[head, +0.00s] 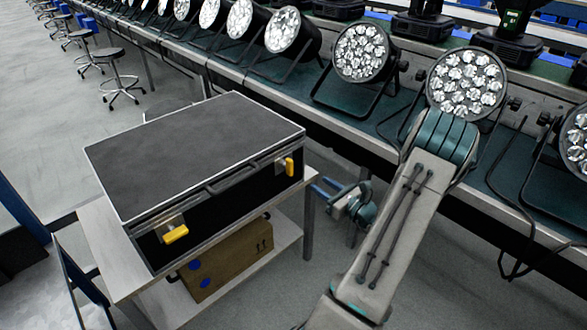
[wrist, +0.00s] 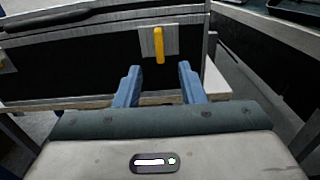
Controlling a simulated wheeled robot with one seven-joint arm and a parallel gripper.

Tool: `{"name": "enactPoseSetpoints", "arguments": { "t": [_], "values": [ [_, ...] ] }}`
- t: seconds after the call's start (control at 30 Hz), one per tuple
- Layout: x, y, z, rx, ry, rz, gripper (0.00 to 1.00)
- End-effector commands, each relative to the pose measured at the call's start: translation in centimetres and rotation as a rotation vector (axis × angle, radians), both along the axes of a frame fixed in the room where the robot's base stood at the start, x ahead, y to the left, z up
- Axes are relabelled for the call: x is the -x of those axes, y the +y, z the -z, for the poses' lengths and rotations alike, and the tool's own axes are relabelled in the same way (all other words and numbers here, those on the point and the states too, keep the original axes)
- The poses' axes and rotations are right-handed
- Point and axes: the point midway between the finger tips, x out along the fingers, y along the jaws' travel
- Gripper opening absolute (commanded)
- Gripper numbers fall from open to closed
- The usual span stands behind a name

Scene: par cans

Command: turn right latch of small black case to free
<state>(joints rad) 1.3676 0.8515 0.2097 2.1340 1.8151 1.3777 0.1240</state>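The small black case (head: 190,150) lies shut on a small table, its front towards my arm. Its right latch (head: 289,167) has a yellow tab that points down on a metal plate. The same yellow latch (wrist: 159,45) shows upright in the wrist view, just beyond and above my fingertips. The left latch (head: 175,234) has a yellow tab that lies nearly level. My gripper (head: 318,187) is to the right of the case's front right corner. In the wrist view its blue fingers (wrist: 158,68) are apart, with nothing between them, and the latch is roughly centred in the gap.
The table (head: 95,225) has a lower shelf with a cardboard box (head: 228,258). A long bench with several par cans (head: 362,52) runs behind the case and my arm. Stools (head: 118,78) stand at the far left. Floor is open below my arm.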

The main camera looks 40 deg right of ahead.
Motion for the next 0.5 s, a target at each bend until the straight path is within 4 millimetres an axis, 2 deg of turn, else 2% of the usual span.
{"name": "enactPoseSetpoints", "arguments": {
  "t": [0.5],
  "values": [
    [-10.1, 1.0, -0.1, 0.002, 0.000, -0.007, 0.36]
  ]
}}
